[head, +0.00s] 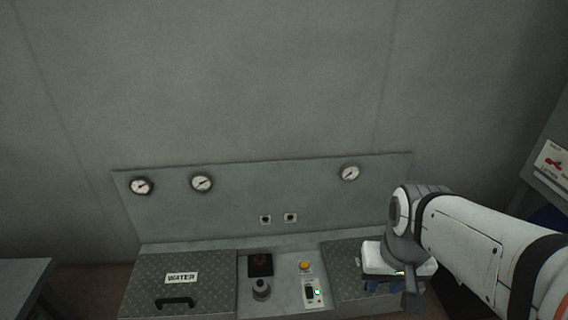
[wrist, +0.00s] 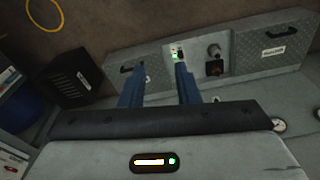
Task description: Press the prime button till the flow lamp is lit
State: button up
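A round orange-yellow button (head: 305,266) sits on the middle strip of the console; I cannot read a label marking it as the prime button. Two small dark fittings (head: 265,219) (head: 290,217) on the upright panel look unlit; I cannot tell whether one is the flow lamp. My gripper (wrist: 160,68) is open and empty, its blue fingers apart. In the head view it hangs over the right hatch, right of the button, its fingers partly hidden.
A black knob (head: 261,289) stands left of the switch, below a dark square window (head: 260,265). The left hatch (head: 208,283) is marked WATER and has a black handle. Three gauges (head: 141,186) (head: 202,183) (head: 349,173) line the back panel. A dark box (wrist: 72,78) stands beside the console.

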grip_shut()
dwell(0.7)
